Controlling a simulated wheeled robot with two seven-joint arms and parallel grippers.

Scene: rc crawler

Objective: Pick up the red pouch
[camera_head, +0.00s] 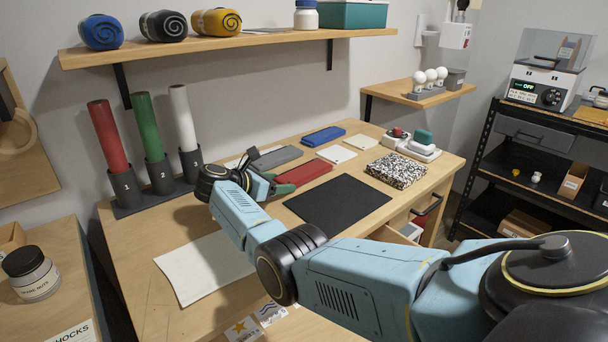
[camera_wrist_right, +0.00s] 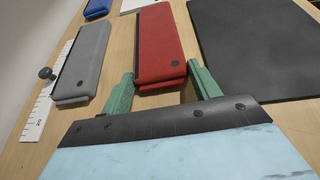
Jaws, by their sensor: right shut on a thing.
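The red pouch (camera_head: 303,173) is a flat red case lying on the wooden desk between the grey pouch and the black mat. The jaws are shut on the pouch, which appears to rest on or very near the desk. My left gripper is not in view.
A grey pouch (camera_head: 276,158) lies left of the red one, with a blue pouch (camera_head: 323,136) behind. The black mat (camera_head: 338,201) is to the right. Three coloured tubes (camera_head: 147,129) stand in holders at the left.

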